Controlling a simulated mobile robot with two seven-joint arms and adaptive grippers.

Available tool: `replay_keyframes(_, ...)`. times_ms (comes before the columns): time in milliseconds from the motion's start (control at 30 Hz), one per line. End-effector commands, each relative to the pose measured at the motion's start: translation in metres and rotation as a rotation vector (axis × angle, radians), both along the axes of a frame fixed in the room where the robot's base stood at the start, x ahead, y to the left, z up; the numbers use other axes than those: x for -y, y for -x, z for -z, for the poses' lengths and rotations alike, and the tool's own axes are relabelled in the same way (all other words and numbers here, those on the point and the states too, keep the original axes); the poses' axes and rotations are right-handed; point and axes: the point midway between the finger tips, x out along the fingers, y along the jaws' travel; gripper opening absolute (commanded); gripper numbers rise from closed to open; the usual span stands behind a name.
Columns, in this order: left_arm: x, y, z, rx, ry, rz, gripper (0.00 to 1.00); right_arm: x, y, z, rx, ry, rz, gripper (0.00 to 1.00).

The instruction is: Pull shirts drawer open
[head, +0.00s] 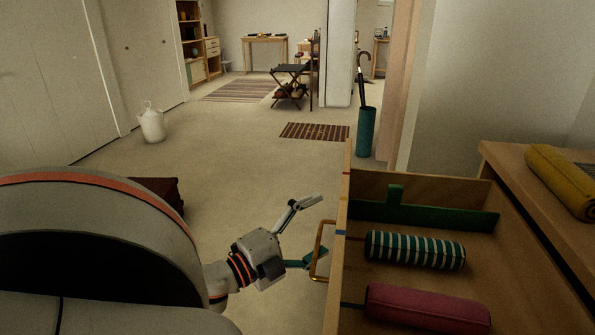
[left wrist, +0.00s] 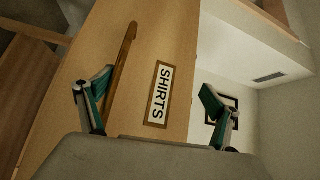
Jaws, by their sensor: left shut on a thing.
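The shirts drawer (head: 337,290) is pulled out from the wooden dresser, its inside showing. Its label reads SHIRTS in the left wrist view (left wrist: 160,95). A brass-coloured bow handle (head: 318,250) is on its front; it also shows in the left wrist view (left wrist: 122,70), close to one finger. My left gripper (head: 309,231) is at the handle, with its fingers spread around part of it and the nearer finger meeting the bar; the exact contact is hard to see. Inside lie a green striped roll (head: 415,250) and a dark red roll (head: 425,308). My right gripper is out of view.
A yellow roll (head: 562,180) lies on the dresser top (head: 500,160). A green umbrella stand (head: 366,132) is beyond the drawer. The middle floor is clear.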

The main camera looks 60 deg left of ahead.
Motion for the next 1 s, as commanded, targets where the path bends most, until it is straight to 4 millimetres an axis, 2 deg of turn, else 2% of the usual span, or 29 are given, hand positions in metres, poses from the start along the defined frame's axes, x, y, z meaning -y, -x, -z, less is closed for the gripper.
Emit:
replay_keyframes(33, 0.004, 0.003, -0.019, 0.034, -0.005, 0.007, 0.74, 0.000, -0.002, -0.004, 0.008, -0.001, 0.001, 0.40)
replay_keyframes(267, 0.005, 0.017, -0.018, 0.035, -0.005, 0.006, 0.71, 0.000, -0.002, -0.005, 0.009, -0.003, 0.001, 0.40)
replay_keyframes(567, 0.008, 0.036, -0.015, 0.033, -0.006, 0.004, 0.74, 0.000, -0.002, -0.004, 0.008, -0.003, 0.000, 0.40)
replay_keyframes(600, 0.008, 0.038, -0.016, 0.036, -0.006, 0.005, 0.69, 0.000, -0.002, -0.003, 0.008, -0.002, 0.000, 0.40)
replay_keyframes(633, 0.008, 0.040, -0.016, 0.036, -0.006, 0.005, 0.59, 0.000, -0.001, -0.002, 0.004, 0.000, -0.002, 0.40)
replay_keyframes(667, 0.008, 0.042, -0.015, 0.035, -0.006, 0.005, 0.45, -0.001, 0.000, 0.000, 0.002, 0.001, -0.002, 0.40)
replay_keyframes(700, 0.009, 0.045, -0.013, 0.032, -0.006, 0.005, 0.26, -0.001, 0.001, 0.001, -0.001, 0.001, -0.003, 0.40)
replay_keyframes(1000, 0.011, 0.062, -0.004, 0.019, -0.005, 0.004, 0.25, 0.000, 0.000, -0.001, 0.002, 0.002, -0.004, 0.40)
